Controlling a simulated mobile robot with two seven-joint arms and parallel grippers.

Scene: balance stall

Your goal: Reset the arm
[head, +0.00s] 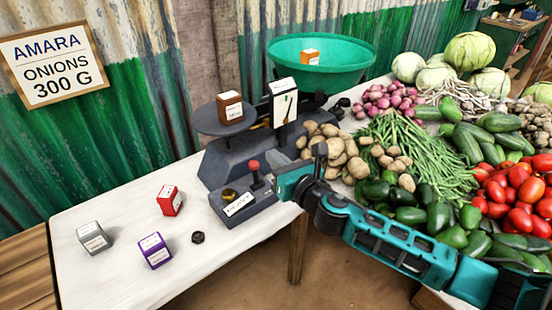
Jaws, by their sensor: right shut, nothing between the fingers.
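My right arm comes in from the right, and its teal gripper (284,183) is shut and empty. In the picture it is just right of a dark control box (228,211) with a red-knobbed lever (254,171), a brass button and a white label. I cannot tell whether it touches the box. Behind stands a dark balance scale (226,161) with a white dial (284,103). A brown block (229,107) sits on its grey pan (207,119), and an orange block (309,57) is in the green bowl (350,67). My left gripper is not in view.
A red block (169,200), a purple block (155,251), a grey block (93,237) and a small black piece (198,237) stand on the white tabletop (110,281). Potatoes (334,147), beans, peppers and tomatoes (513,196) crowd the right. A sign (52,66) reads "AMARA ONIONS 300 G".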

